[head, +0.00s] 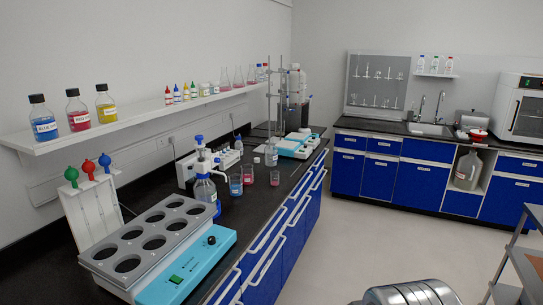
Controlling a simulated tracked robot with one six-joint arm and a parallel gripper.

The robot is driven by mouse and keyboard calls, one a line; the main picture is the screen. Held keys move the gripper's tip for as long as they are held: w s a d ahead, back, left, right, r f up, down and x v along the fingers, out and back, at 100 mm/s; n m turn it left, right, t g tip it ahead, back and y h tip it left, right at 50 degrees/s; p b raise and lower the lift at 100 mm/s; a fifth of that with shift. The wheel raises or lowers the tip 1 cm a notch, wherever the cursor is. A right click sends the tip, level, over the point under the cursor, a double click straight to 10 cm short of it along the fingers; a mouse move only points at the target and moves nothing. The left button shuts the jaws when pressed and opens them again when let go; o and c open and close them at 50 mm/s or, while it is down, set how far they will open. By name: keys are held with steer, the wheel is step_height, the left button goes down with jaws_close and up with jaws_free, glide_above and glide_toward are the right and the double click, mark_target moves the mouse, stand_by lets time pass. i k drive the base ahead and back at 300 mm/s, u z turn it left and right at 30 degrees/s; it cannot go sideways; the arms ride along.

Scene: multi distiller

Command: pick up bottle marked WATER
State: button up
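No label that clearly reads WATER can be made out in the head view. A small clear bottle with a label (271,155) stands on the black counter, but its text is too small to read. A larger clear bottle with a blue and white dispenser top (206,190) stands nearer on the same counter, and its label is also unreadable. On the wall shelf, three dark-capped bottles hold blue (43,122), red (76,113) and yellow (105,107) liquid. My gripper is not in view.
The black counter (262,200) carries a multi-hole heating block (160,245), a pipette stand (95,205) and beakers of coloured liquid (236,185). A sink counter (385,126) stands at the back. A metal cart (525,255) is at right.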

mark_target(270, 150)
steer(key=z, duration=0.05)
steer(key=i, duration=0.95)
steer(key=z, duration=0.9)
steer(key=i, duration=1.75)
